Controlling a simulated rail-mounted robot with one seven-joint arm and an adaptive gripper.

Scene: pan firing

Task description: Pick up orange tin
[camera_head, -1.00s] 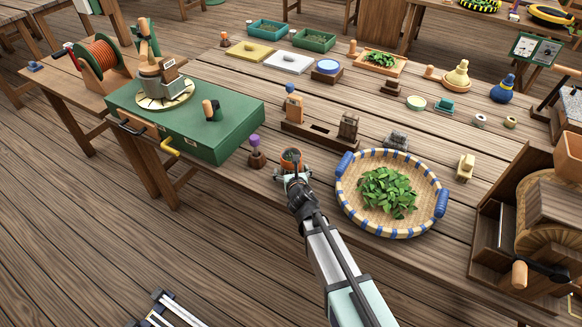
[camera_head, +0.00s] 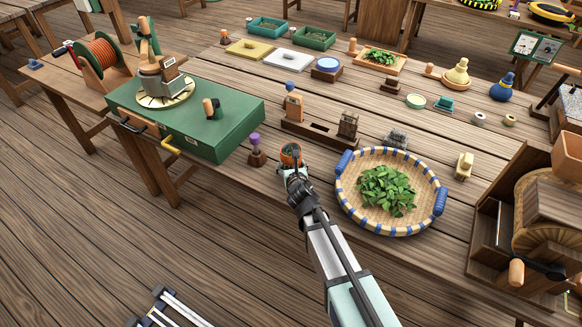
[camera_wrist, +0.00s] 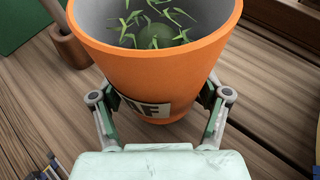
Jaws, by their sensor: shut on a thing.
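In the head view the tin (camera_head: 291,152) shows small at the end of my arm, by the table's front edge. My gripper (camera_head: 293,172) partly hides it there. I cannot tell whether the tin's base touches the table.
A round basket of leaves (camera_head: 345,205) stands close to the right of the tin. A purple-topped stamp (camera_head: 256,151) stands close to the left. A wooden rack (camera_head: 310,135) lies just behind. A green case (camera_head: 180,125) is further left.

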